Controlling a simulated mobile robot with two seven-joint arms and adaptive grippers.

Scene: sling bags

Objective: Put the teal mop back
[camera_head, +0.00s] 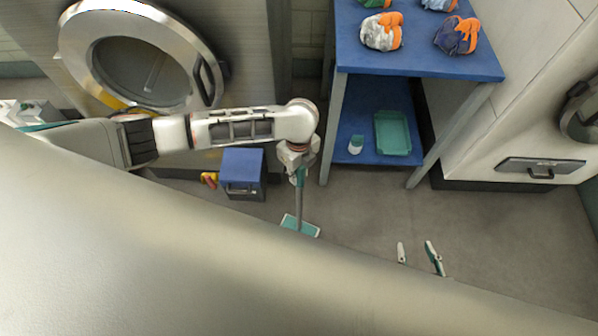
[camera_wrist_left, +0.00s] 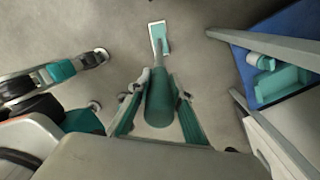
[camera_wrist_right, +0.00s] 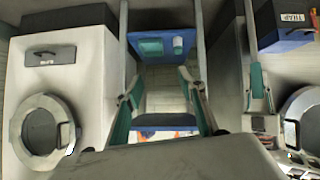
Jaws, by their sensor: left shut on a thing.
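The teal mop hangs from my left gripper (camera_head: 298,168), which is shut on its teal grip. In the head view its grey pole (camera_head: 299,208) runs down to a flat teal head (camera_head: 300,226) over the grey floor; I cannot tell whether the head touches the floor. In the left wrist view the thick teal grip (camera_wrist_left: 160,100) lies between the fingers, with the mop head (camera_wrist_left: 158,38) beyond. My right gripper (camera_head: 418,256) is open and empty, low at the right; its spread fingers also show in the right wrist view (camera_wrist_right: 156,92).
A blue-topped table (camera_head: 415,62) bears several sling bags. Its lower shelf holds a teal tray (camera_head: 392,133) and a white-and-teal container (camera_head: 355,144). A blue box (camera_head: 242,172) stands left of the mop. A round-doored machine (camera_head: 140,60) stands behind. Floor between mop and right gripper is clear.

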